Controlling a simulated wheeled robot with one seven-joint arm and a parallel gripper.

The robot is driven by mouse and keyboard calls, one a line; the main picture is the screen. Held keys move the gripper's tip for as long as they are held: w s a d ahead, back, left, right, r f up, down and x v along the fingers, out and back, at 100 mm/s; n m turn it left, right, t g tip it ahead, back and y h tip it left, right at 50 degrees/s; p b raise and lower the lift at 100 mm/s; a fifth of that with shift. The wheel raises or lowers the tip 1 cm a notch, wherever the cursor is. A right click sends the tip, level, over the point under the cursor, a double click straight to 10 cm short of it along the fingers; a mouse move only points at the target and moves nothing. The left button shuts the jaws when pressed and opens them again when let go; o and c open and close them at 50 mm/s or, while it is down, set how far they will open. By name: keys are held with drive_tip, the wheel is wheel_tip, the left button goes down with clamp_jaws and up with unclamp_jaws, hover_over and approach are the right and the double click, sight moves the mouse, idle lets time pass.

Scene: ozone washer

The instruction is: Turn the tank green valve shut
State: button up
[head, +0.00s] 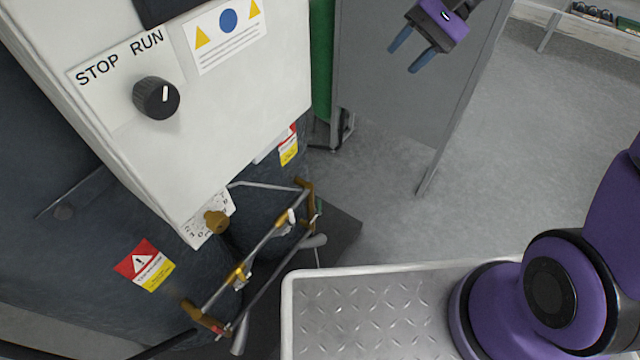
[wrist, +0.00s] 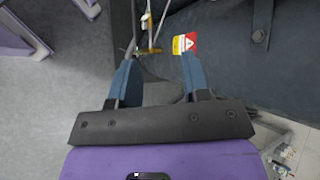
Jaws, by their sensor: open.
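The dark tank (head: 215,275) stands at the left of the head view, with pipework (head: 262,245) and brass fittings (head: 303,190) along its front. A small green bit (head: 318,206) shows at the far end of the pipework. It may be the green valve, but its handle position is too small to tell. My gripper (head: 405,59) is open and empty at the upper right of the head view, apart from the pipework. In the wrist view my gripper (wrist: 157,60) shows open fingers. Part of the pipework (wrist: 148,35) and the tank (wrist: 235,45) lie beyond them.
A white control box (head: 225,90) with a STOP/RUN knob (head: 156,98) overhangs the tank. A metal tread plate with a pale rim (head: 400,271) lies in front of the pipework. A grey panel (head: 400,110) stands behind. Open floor (head: 540,140) is at the right.

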drive_tip(key=w+a+f+m+y, duration=0.2)
drive_tip(key=w+f+y, duration=0.15)
drive_tip(key=f, duration=0.35)
drive_tip(key=w+a+f+m+y, duration=0.2)
drive_tip(key=w+f, duration=0.2)
drive_tip(key=f, duration=0.4)
drive_tip(key=m+t+y, duration=0.2)
drive_tip(key=m+t, duration=0.9)
drive_tip(key=m, duration=0.4)
approach(320, 204)
drive_tip(key=shift+t, duration=0.4)
drive_tip(key=x, duration=0.3)
drive_tip(key=f+x, duration=0.1)
drive_tip(key=x, duration=0.6)
drive_tip(key=shift+w+a+f, duration=0.15)
drive_tip(key=shift+w+f, duration=0.05)
drive_tip(key=shift+f, duration=0.05)
clamp_jaws()
